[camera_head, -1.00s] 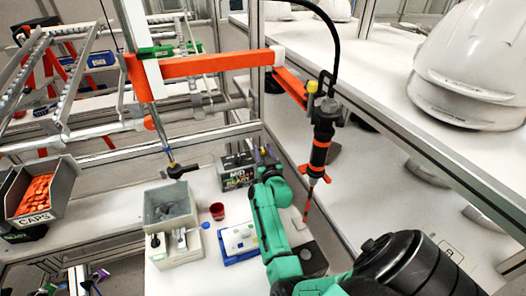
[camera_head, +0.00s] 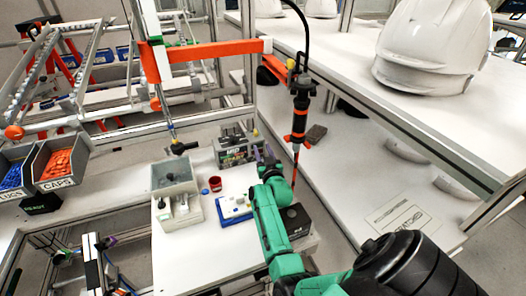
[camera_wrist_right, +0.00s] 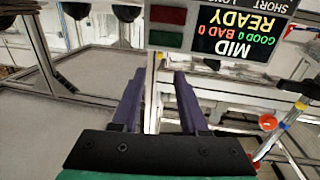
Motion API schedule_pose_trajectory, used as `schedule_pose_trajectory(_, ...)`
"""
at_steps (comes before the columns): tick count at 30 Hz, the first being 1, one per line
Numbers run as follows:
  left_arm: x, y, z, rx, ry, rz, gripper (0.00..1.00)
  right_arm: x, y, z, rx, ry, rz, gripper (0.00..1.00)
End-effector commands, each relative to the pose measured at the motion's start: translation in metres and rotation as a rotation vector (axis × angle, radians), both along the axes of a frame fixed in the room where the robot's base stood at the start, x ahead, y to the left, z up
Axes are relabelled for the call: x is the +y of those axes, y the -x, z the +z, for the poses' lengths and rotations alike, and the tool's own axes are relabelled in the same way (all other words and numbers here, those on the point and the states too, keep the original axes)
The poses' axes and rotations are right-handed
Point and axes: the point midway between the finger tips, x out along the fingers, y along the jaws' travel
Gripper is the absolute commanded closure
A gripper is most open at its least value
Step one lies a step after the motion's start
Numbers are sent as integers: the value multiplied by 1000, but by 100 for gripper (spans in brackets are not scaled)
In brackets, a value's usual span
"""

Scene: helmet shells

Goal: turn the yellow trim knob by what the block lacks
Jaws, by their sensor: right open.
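My right gripper (camera_head: 267,155) is open and empty, its purple fingers close to the display box (camera_head: 238,150). In the wrist view the fingers (camera_wrist_right: 155,102) are apart with nothing between them. The display (camera_wrist_right: 238,28) appears upside down there and reads MID, READY, GOOD 0, BAD 0. A small yellow knob (camera_head: 291,64) sits atop the hanging tool (camera_head: 300,105). I cannot tell which is the trim knob. A white block (camera_head: 236,206) lies on a blue tray (camera_head: 222,217). My left gripper is not in view.
The hanging tool's red tip is close to my right arm. Bins of caps (camera_head: 60,162) are at left; white helmets (camera_head: 430,45) are on the right shelf. The table front is clear.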

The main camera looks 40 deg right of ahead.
Motion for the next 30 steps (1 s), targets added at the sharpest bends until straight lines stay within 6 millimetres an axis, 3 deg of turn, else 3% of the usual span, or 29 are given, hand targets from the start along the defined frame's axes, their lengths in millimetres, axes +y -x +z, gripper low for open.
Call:
schedule_pose_trajectory(3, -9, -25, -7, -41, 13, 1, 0, -8, -15, -2, -3, 1, -1, 56)
schedule_pose_trajectory(6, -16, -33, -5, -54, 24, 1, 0, -10, -21, 0, 0, 1, 0, 56)
schedule_pose_trajectory(12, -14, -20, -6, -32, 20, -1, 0, -23, -45, 1, 0, 1, -1, 56)
schedule_pose_trajectory(19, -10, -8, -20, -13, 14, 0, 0, -38, -78, -2, -1, 2, 0, 56)
schedule_pose_trajectory(30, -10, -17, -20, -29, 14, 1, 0, -43, -85, 0, 1, 0, -1, 56)
